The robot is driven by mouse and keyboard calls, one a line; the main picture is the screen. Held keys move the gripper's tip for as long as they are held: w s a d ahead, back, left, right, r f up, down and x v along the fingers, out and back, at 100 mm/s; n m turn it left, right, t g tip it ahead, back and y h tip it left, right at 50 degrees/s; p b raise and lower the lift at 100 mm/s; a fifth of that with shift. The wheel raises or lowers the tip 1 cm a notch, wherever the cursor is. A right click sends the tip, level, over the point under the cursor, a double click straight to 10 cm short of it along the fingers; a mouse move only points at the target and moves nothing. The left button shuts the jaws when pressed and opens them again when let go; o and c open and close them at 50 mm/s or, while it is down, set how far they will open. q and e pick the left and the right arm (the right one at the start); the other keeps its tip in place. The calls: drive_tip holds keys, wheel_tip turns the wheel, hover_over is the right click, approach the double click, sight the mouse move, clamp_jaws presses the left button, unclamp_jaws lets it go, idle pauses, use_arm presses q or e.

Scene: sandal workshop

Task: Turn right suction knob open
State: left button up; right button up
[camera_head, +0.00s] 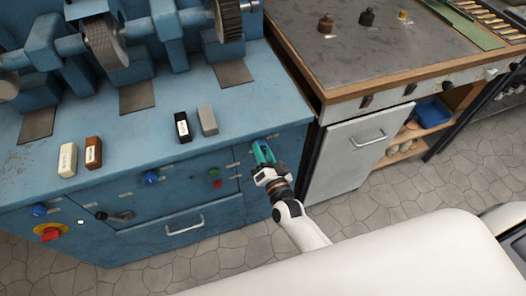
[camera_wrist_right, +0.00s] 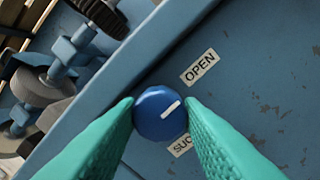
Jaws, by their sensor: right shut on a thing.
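The right suction knob (camera_wrist_right: 160,115) is a round blue knob with a white pointer line, on the blue machine panel. In the wrist view the line slants toward the upper right. A white OPEN label (camera_wrist_right: 200,66) lies above right of the knob, and a label starting with SUC (camera_wrist_right: 181,146) is partly hidden below it. My right gripper (camera_head: 263,153) is at the right end of the machine front. Its teal fingers are shut on the knob, one on each side, as the wrist view (camera_wrist_right: 160,112) shows. My left gripper is not in view.
The blue machine front (camera_head: 150,205) also has other blue knobs (camera_head: 150,176), a red knob on yellow (camera_head: 48,233), a black lever (camera_head: 115,217) and a drawer handle (camera_head: 185,225). Small blocks lie on its top. A workbench (camera_head: 345,106) stands close on the right.

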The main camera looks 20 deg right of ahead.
idle(0.5)
drive_tip(key=o, duration=0.7)
drive_tip(key=s+b, duration=0.1)
drive_tip(key=s, duration=1.1)
drive_tip(key=shift+d+f, duration=0.2)
drive_tip(key=shift+f, duration=0.15)
